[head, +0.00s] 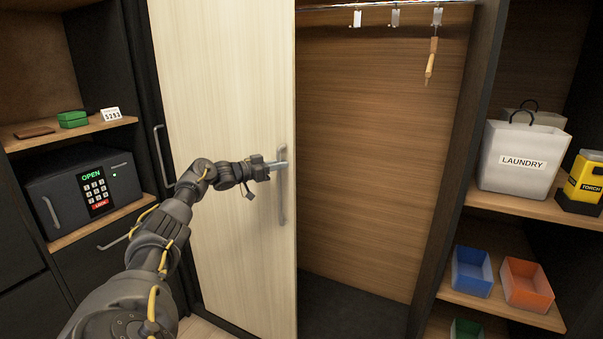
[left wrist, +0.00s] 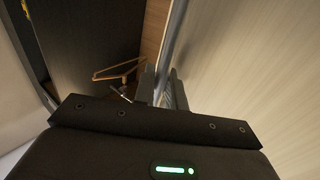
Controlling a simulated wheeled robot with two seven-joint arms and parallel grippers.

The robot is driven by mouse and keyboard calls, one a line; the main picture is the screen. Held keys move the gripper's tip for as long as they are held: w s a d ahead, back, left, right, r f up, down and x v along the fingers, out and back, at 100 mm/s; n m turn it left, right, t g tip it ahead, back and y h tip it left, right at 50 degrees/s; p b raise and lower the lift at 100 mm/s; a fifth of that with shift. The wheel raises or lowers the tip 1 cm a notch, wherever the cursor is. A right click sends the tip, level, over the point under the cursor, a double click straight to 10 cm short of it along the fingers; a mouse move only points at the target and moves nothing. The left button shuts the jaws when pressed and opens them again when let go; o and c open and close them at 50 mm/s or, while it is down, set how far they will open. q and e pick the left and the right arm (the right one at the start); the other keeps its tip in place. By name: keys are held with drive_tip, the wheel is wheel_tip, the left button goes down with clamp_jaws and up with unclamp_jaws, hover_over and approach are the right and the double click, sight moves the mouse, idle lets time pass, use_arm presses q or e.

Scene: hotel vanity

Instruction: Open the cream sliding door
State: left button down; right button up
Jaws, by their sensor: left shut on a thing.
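The cream sliding door (head: 225,90) covers the left part of the wardrobe, and its right edge stands well clear of the right post. Its upright metal handle (head: 282,205) is near that right edge. My left gripper (head: 277,165) reaches across the door and is shut on the handle at its upper part. In the left wrist view, the handle (left wrist: 172,42) rises from between the fingers of the gripper (left wrist: 163,88), with the pale door panel (left wrist: 255,70) on the right. My right gripper is not in view.
On the left are a safe (head: 85,187) and a dark door with a handle (head: 160,155). Shelves on the right hold a laundry bag (head: 518,160), torch (head: 583,185) and bins.

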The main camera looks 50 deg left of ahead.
use_arm(q)
drive_tip(key=shift+s+a, duration=0.15)
drive_tip(key=shift+a, duration=0.2)
drive_tip(key=c, duration=1.8)
unclamp_jaws()
drive_tip(key=shift+d, duration=0.1)
